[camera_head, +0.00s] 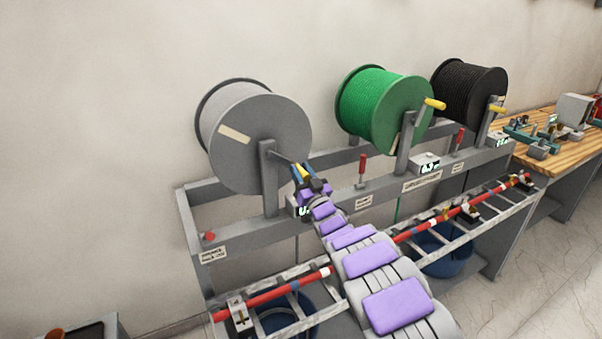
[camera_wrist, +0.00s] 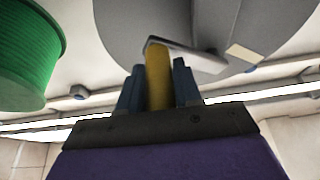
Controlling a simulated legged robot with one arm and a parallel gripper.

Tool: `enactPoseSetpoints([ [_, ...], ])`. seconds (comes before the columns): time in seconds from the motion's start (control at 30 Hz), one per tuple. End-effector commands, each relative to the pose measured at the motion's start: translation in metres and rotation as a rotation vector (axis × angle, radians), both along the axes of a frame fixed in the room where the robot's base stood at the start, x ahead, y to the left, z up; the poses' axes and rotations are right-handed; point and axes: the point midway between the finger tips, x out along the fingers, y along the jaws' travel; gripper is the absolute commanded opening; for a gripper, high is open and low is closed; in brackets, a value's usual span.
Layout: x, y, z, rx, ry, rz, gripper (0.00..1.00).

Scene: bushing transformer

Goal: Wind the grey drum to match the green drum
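The grey drum (camera_head: 280,120) is on the rack at the left, with a tan label on its face. It also shows in the wrist view (camera_wrist: 260,20). Its crank (camera_wrist: 190,56) has a yellow handle (camera_wrist: 158,78). My gripper (camera_head: 303,170) is at this handle; in the wrist view its dark fingers (camera_wrist: 158,86) lie against both sides of it. The green drum (camera_head: 370,105) is in the middle, with green cord and its own yellow crank handle (camera_head: 435,103). A display box (camera_head: 427,165) below it seems to read about 0.3. The grey drum's display (camera_head: 303,211) is mostly hidden by my arm.
A black drum (camera_head: 468,90) stands at the right of the rack. Red levers (camera_head: 362,168) stand on the rack's front beam. A red rail (camera_head: 270,294) crosses in front, with blue bins (camera_head: 445,258) below. A wooden workbench (camera_head: 560,145) is at the right.

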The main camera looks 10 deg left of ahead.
Motion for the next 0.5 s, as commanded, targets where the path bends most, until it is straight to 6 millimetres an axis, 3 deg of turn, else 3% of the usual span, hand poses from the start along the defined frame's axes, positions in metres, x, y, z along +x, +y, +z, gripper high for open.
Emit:
enactPoseSetpoints([
  [0.27, -0.0008, 0.0010, -0.0003, -0.001, 0.000, 0.003, 0.00],
  [0.5, -0.0009, 0.0010, -0.0005, -0.001, 0.000, 0.003, 0.00],
])
